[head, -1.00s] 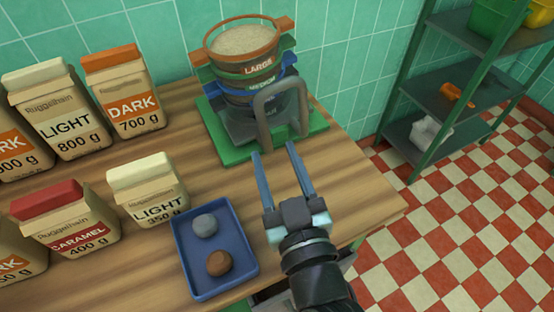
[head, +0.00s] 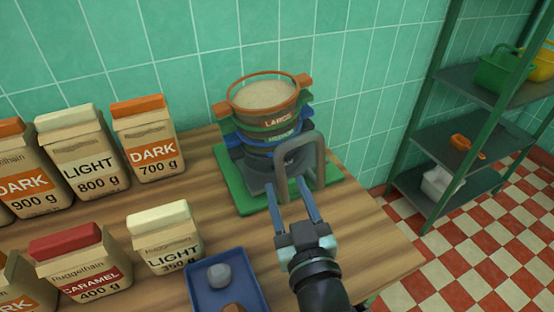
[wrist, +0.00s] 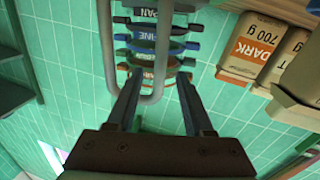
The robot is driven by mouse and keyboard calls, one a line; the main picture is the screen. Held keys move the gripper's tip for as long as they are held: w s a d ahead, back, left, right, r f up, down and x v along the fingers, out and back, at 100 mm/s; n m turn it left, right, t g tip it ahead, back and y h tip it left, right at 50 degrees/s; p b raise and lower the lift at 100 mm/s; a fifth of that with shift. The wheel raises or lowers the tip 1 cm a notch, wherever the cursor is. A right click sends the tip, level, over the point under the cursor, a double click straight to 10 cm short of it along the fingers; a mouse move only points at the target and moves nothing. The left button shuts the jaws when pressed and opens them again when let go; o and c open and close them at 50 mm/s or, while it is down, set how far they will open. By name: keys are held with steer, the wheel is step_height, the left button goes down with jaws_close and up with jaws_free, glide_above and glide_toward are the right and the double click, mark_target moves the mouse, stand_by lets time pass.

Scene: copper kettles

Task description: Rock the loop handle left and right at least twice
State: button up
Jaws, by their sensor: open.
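The loop handle (head: 298,140) is a grey upside-down U at the front of a stack of labelled sieves (head: 268,112), on a green base (head: 238,184). It looks roughly upright. My gripper (head: 287,183) is open, its two fingers pointing at the handle's left leg in the head view. In the wrist view, which is upside down, the loop handle (wrist: 163,50) has one leg in line with the gap between the fingertips (wrist: 158,76). The left finger there overlaps the loop's bend. I cannot tell whether either finger touches it.
Sugar bags (head: 82,155) stand at the left of the wooden table (head: 365,240). A blue tray (head: 202,290) with a grey lump (head: 219,275) lies front centre. The table's right edge is near my arm. A green shelf rack (head: 440,130) stands at the right.

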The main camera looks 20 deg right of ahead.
steer(key=w, duration=0.2)
steer(key=w+d, duration=0.1)
steer(key=w, duration=0.4)
steer(key=shift+w+d, duration=0.15)
steer(key=shift+w, duration=0.25)
jaws_close()
stand_by(1.0)
